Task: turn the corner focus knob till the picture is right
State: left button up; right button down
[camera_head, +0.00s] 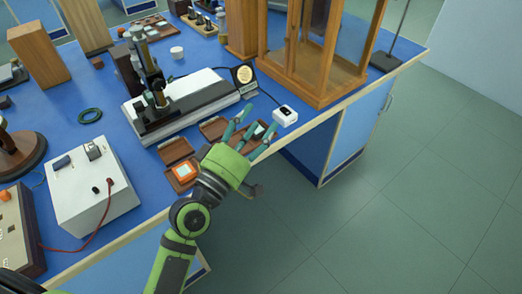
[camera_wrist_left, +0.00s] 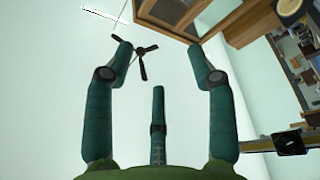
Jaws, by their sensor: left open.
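My left gripper (camera_head: 254,122) reaches in over the front edge of the blue bench, its fingers spread and nothing between them. In the left wrist view its fingers (camera_wrist_left: 160,60) stand well apart against a pale background. A bench instrument with a dark upright tube (camera_head: 148,72) and a long grey-and-black base (camera_head: 185,105) stands behind the gripper, apart from it. A round dial in a black frame (camera_head: 243,75) stands at the base's right end. I cannot make out which part is the corner focus knob. My right gripper is not in view.
A small white box (camera_head: 285,116) sits just right of the fingertips. Open brown cases (camera_head: 178,158) lie left of the gripper. A wooden glazed case (camera_head: 315,90) stands behind right. A white power box (camera_head: 92,190) with a red lead is at left. Floor is clear at right.

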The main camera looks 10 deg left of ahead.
pick_arm(q)
notch_tip(320, 180, down, 6)
jog(key=s+d+m+g, duration=0.1)
jog(key=s+m+g, duration=0.1)
jog(key=m+g, duration=0.1)
jog(key=shift+d+r+m, duration=0.15)
jog(key=shift+d+m, duration=0.15)
jog(key=shift+d, duration=0.05)
